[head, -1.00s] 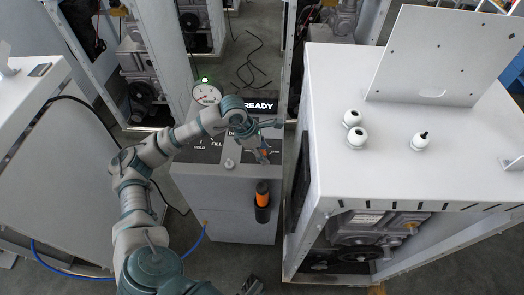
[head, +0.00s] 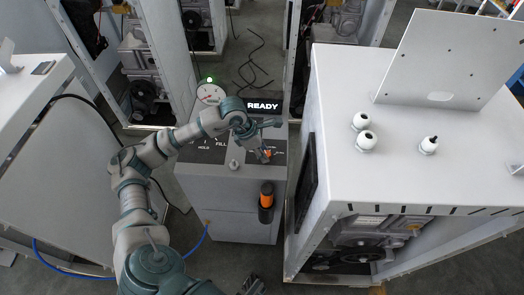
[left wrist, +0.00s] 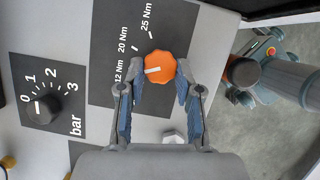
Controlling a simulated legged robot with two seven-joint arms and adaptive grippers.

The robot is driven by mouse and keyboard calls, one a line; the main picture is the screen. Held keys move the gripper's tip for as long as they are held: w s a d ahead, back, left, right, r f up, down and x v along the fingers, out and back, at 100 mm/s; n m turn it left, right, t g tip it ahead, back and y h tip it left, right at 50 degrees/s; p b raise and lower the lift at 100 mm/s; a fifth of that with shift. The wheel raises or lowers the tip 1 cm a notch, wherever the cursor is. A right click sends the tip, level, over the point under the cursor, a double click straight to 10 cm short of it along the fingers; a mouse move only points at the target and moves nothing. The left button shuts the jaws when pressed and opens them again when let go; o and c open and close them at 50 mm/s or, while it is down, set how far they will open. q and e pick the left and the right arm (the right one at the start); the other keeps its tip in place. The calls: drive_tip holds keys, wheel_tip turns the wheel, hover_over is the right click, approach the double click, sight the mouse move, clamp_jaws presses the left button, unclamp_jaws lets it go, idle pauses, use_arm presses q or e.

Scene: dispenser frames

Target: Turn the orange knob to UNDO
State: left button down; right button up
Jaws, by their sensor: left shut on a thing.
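The orange knob (left wrist: 158,69) is round with a scalloped rim and sits on a dark panel (left wrist: 110,40) marked 12 Nm, 20 Nm and 25 Nm. Its white pointer line points left in the left wrist view. My left gripper (left wrist: 159,82) is shut on the knob, one finger on each side. In the head view the left gripper (head: 264,150) is over the right end of the dispenser top, and the orange knob (head: 266,154) shows only in part. I cannot read an UNDO mark in either view. A dark part at the head view's bottom edge may be my right gripper (head: 252,286).
A pressure knob (left wrist: 41,109) marked in bar is left of the torque panel. A READY display (head: 263,106) and a round gauge (head: 210,94) stand behind. A black-and-orange tool (head: 266,202) hangs on the dispenser front. A tall white cabinet (head: 420,185) is close on the right.

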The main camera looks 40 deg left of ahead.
use_arm(q)
drive_tip(key=shift+r+n+t, duration=0.15)
drive_tip(key=shift+n+t, duration=0.15)
drive_tip(key=shift+n, duration=0.5)
drive_tip(key=shift+d+n+y, duration=0.1)
drive_tip(key=shift+n+y, duration=0.2)
drive_tip(key=shift+n, duration=0.1)
drive_tip(key=n+y+p, duration=0.1)
drive_tip(key=n, duration=0.1)
drive_tip(key=shift+d+r+n+t, duration=0.1)
drive_tip(key=shift+d+n+t, duration=0.05)
drive_tip(key=shift+n+t, duration=0.25)
drive_tip(key=shift+w+n+y, duration=0.1)
drive_tip(key=shift+n+y, duration=0.2)
drive_tip(key=shift+n, duration=0.6)
use_arm(e)
drive_tip(key=shift+s+d+g+h, duration=0.1)
drive_tip(key=shift+s+d+g, duration=0.2)
drive_tip(key=shift+s, duration=0.4)
drive_tip(key=shift+s+d+g+h, duration=0.15)
drive_tip(key=shift+s+g, duration=0.3)
drive_tip(key=shift+s, duration=0.3)
drive_tip(key=shift+s+d+g+h, duration=0.1)
drive_tip(key=shift+s+d+g, duration=0.2)
drive_tip(key=shift+s, duration=0.4)
use_arm(q)
drive_tip(key=c, duration=0.8)
unclamp_jaws()
use_arm(e)
drive_tip(key=shift+f, duration=0.1)
